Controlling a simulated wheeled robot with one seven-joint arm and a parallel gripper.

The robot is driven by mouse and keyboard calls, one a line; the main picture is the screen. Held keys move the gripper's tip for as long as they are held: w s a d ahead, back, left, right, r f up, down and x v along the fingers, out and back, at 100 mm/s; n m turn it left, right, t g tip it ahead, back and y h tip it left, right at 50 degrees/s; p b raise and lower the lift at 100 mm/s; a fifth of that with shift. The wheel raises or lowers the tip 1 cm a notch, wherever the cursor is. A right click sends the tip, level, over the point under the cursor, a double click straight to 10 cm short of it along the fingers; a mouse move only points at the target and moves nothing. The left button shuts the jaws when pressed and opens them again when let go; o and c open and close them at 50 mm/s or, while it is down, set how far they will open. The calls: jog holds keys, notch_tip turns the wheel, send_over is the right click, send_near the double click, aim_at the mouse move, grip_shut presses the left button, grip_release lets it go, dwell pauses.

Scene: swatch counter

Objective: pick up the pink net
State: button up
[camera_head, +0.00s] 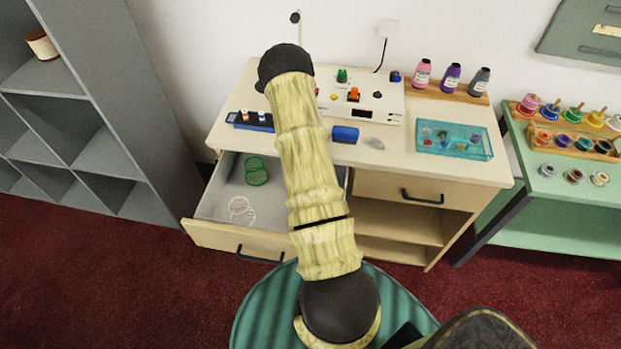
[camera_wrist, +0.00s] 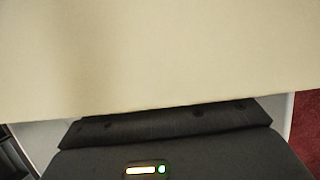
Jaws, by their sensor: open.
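I see no pink net in either view. In the head view, a green net (camera_head: 256,171) and a white wire net (camera_head: 241,210) lie in the open drawer (camera_head: 215,238) at the left of the desk. My arm crosses in front of the drawer's right part and hides what lies there. My gripper (camera_wrist: 165,125) shows as a dark body along the bottom of the wrist view, with a broad pale tan surface filling the space beyond it. It is open, with nothing seen in it. It is hidden in the head view.
The desk top (camera_head: 395,155) holds a control panel (camera_head: 385,100), a blue block (camera_head: 345,134), a teal tray (camera_head: 455,140) and several bottles. A closed drawer (camera_head: 385,186) is at the right. Grey shelves (camera_head: 110,100) stand left, a green table (camera_head: 560,190) right.

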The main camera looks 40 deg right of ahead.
jog(key=c, duration=1.3)
jog(key=s+a+r+b, duration=0.1)
jog(key=s+a+b, duration=0.2)
jog(key=s, duration=0.3)
jog(key=shift+s+a+r, duration=0.3)
jog(key=shift+a+r, duration=0.1)
jog(key=shift+a, duration=0.4)
notch_tip(320, 180, up, 13)
jog(key=shift+r+p, duration=0.1)
jog(key=shift+p, duration=0.2)
